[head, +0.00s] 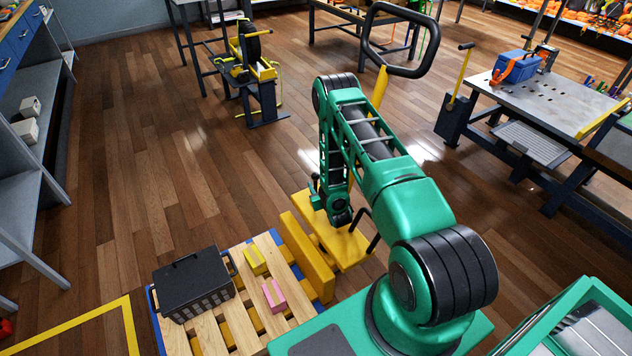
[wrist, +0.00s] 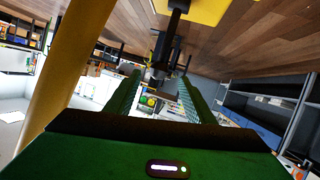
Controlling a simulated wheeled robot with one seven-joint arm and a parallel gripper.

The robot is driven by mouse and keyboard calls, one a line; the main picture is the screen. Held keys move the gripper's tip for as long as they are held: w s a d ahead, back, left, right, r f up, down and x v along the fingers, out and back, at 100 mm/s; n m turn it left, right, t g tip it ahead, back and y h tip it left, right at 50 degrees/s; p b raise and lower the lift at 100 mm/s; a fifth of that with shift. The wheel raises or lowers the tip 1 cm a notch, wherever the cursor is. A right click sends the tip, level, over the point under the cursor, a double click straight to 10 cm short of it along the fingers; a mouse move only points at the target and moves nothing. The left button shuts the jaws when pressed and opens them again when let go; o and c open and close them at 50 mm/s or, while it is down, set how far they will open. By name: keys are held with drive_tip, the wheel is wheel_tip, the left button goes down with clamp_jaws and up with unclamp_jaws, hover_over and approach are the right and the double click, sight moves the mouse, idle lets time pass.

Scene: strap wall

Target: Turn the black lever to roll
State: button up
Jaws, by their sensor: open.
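A yellow hand truck (head: 350,246) stands close in front of me, with a yellow mast (head: 380,90) and a black loop handle (head: 428,70). A thin bent black bar (head: 373,228) shows low beside its yellow base; it appears to be the lever. In the wrist view a black rod (wrist: 176,22) runs from a yellow part at the top, with dark cross pieces by its end, beyond my fingertips. My gripper (wrist: 157,90) is open with nothing clearly between its two green fingers. In the head view my arm mostly hides it. I cannot tell whether it touches anything.
The yellow mast (wrist: 68,75) passes close along the left of the wrist view. A wooden pallet (head: 213,333) bears a black crate (head: 193,283), a yellow block (head: 255,261) and a pink block (head: 274,296). A strapping cart (head: 262,85) stands farther back.

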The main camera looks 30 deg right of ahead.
drive_tip(key=v, duration=0.3)
drive_tip(key=shift+s, duration=0.1)
idle(0.4)
